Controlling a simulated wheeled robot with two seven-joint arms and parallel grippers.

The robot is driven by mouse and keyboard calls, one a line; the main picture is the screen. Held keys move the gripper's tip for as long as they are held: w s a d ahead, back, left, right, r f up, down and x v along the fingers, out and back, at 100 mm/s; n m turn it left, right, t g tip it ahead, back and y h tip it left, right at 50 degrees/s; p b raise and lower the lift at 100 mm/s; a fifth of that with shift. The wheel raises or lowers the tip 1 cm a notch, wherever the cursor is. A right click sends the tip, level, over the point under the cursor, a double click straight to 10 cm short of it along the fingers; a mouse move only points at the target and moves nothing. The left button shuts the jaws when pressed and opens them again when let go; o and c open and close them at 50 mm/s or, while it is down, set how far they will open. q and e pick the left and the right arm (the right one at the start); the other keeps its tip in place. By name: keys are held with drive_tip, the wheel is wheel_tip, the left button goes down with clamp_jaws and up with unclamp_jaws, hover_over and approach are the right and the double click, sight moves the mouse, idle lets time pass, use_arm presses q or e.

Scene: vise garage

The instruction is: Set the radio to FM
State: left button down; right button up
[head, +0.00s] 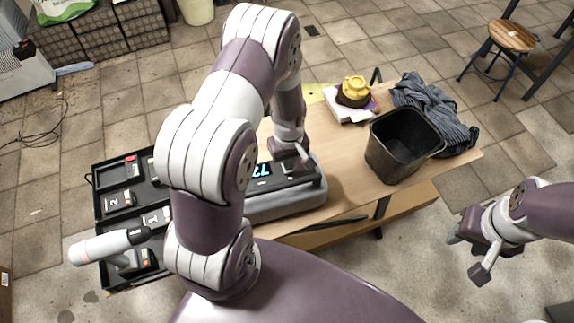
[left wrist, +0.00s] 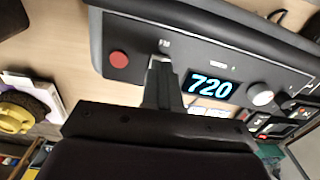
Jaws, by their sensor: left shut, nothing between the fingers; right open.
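The grey radio (head: 290,203) sits on the wooden table, partly hidden behind my left arm. In the left wrist view the radio's dark front panel (left wrist: 218,66) shows a red button (left wrist: 119,59), a lit display (left wrist: 210,86) reading 720 and a pale round knob (left wrist: 260,94). A small pale label, apparently FM (left wrist: 164,43), lies just beyond my fingertips. My left gripper (head: 304,157) is shut and empty, and it also shows in the left wrist view (left wrist: 160,62). Its tips are at the panel, between button and display; contact is unclear. My right gripper (head: 468,256) is open and empty, right of the table.
A black bin (head: 392,155), a grey cloth (head: 428,100) and a yellow-and-black object (head: 354,91) on a white-covered item stand on the table (head: 345,175). Black organizer trays (head: 117,199) lie at left. A stool (head: 511,37) stands far right.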

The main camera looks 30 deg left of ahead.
use_arm(q)
drive_tip(key=shift+f+b, duration=0.65)
drive_tip(key=shift+f, duration=0.25)
idle(0.7)
drive_tip(key=shift+r, duration=0.1)
wheel_tip(320, 180, up, 7)
drive_tip(key=p, duration=0.6)
